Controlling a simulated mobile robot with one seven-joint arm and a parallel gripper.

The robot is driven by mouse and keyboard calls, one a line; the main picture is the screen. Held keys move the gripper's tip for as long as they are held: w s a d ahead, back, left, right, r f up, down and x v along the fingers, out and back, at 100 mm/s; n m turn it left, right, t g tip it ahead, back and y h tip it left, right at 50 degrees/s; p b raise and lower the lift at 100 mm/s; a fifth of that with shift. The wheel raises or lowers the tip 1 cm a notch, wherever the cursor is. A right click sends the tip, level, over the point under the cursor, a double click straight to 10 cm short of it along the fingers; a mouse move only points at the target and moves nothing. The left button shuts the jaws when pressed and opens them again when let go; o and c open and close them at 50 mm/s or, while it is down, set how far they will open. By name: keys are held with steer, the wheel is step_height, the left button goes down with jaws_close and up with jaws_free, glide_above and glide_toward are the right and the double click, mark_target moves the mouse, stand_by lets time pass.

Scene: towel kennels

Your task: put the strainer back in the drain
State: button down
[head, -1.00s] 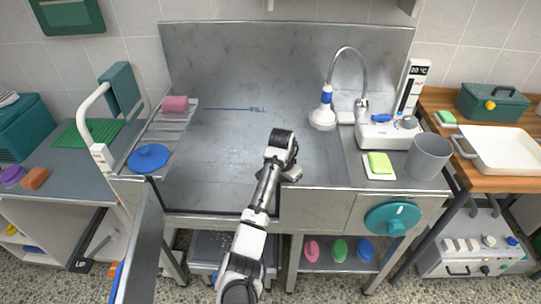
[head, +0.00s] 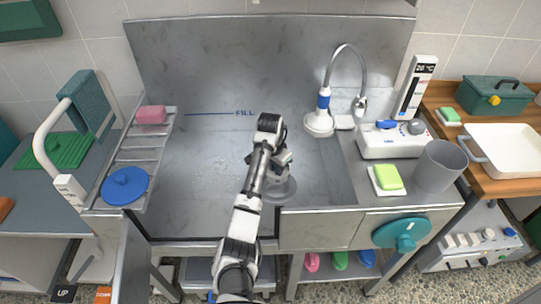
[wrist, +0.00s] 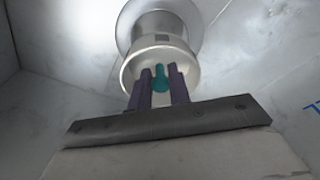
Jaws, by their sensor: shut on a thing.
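My gripper (head: 281,160) is low over the front right part of the tub floor. In the wrist view its purple fingers (wrist: 160,88) are shut on the teal knob of the strainer (wrist: 133,70). The strainer is a pale round cup, about upright, and also shows below my gripper in the head view (head: 279,172). The drain (head: 284,192) is a round grey ring beneath it. In the wrist view the drain ring (wrist: 124,28) shows behind the strainer. The strainer overlaps the drain in both views; I cannot tell whether they touch.
The metal tub (head: 200,185) is bare around the drain. A slatted rack (head: 140,155) with a pink sponge and blue lid lies left. A spray hose (head: 319,122) stands back right. A yellow-green sponge (head: 388,177) and grey cup (head: 440,168) sit on the right ledge.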

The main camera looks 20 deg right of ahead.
mark_target(275, 175)
steer(key=shift+w, duration=0.25)
steer(key=shift+s+f+b, duration=0.15)
steer(key=shift+f+b, duration=0.5)
steer(key=shift+b, duration=0.15)
step_height(275, 175, down, 6)
steer(key=b, duration=0.5)
steer(key=shift+b, duration=0.3)
steer(key=shift+f+b, duration=0.4)
steer(key=shift+f, duration=1.2)
steer(key=shift+f+p, duration=0.4)
steer(key=c, duration=1.2)
jaws_free()
steer(key=shift+c, duration=0.2)
